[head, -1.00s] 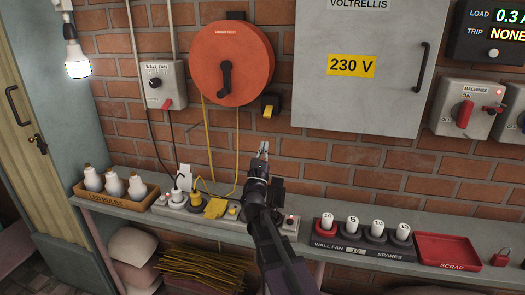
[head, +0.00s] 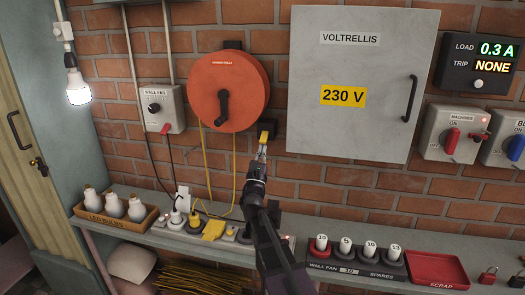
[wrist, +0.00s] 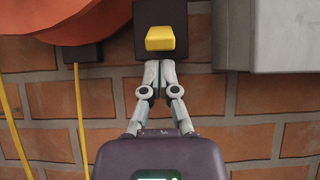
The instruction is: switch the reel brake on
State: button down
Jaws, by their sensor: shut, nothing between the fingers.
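The orange cable reel (head: 252,92) with a black crank hangs on the brick wall. Right below it, a black box with a yellow lever (head: 265,133) is on the wall; I take this for the reel brake. In the wrist view the yellow lever (wrist: 160,38) sticks out from the lower part of its black box (wrist: 147,14). My gripper (head: 263,146) is shut and empty, just below the lever. In the wrist view my fingertips (wrist: 164,64) are together under the lever's lower edge. I cannot tell whether they touch it.
The grey 230 V cabinet (head: 367,135) stands out from the wall to the right. Yellow cables (head: 204,160) hang to the left, down to a power strip on the shelf. The shelf holds LED bulbs (head: 112,206), spare fuses (head: 370,249) and a red scrap tray (head: 434,268).

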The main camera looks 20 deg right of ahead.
jog(key=shift+s+d+r+p, duration=0.2)
jog(key=shift+r+p, duration=0.1)
jog(key=shift+p, duration=0.1)
dwell(0.4)
